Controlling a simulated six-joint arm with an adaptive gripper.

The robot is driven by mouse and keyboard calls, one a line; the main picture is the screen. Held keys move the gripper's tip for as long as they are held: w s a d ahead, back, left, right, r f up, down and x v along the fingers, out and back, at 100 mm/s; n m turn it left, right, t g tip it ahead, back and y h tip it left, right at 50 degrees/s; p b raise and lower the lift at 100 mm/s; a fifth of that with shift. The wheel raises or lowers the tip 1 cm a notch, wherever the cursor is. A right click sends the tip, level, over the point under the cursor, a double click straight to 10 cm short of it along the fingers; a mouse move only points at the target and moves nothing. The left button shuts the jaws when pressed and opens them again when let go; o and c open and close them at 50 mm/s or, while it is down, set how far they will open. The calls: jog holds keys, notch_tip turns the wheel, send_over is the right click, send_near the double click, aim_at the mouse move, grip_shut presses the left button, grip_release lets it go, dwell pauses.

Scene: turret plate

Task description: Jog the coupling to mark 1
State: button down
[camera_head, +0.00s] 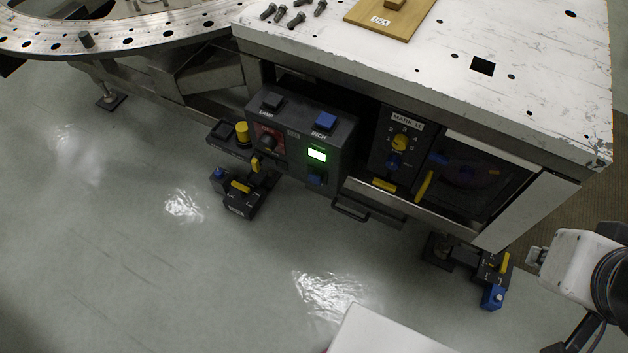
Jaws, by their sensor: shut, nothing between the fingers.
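A dark control box (300,138) hangs on the front of the metal table. It has a blue button (325,120) labelled INCH, a black button (271,100) labelled LAMP, and a lit green display (317,154) too small to read.
A yellow lever (425,186) stands at the recess's left edge. Yellow-and-blue foot units (240,197) (492,270) sit low by the table legs. Bolts (297,19) and a wooden board (390,20) lie on the tabletop (500,100).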

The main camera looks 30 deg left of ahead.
jog(key=shift+a, duration=0.15)
jog(key=w+a+f+n+g, duration=0.3)
jog(key=a+f+n+g, duration=0.4)
jog(key=a+f, duration=1.8)
jog(key=s+a+f+t, duration=0.1)
jog(key=a+f, duration=0.4)
jog(key=f, duration=0.5)
jog(key=s+a+f+n+t+y, duration=0.1)
jog(key=a+f, duration=0.5)
jog(key=f, duration=0.3)
jog(key=s+a+f+t, duration=0.1)
jog(key=a+f, duration=0.4)
jog(key=f, duration=0.5)
jog(key=w+a+f+t+y, duration=0.1)
jog(key=w+f+t, duration=0.2)
jog(key=w+f, duration=0.1)
jog(key=w+a+r+t+y, duration=0.1)
jog(key=w+a+r+t, duration=0.2)
jog(key=w, duration=0.5)
notch_tip(320, 180, up, 2)
jog(key=shift+a+r+m+t, duration=0.2)
jog(key=shift+m+t, duration=0.1)
jog(key=shift+t, duration=0.4)
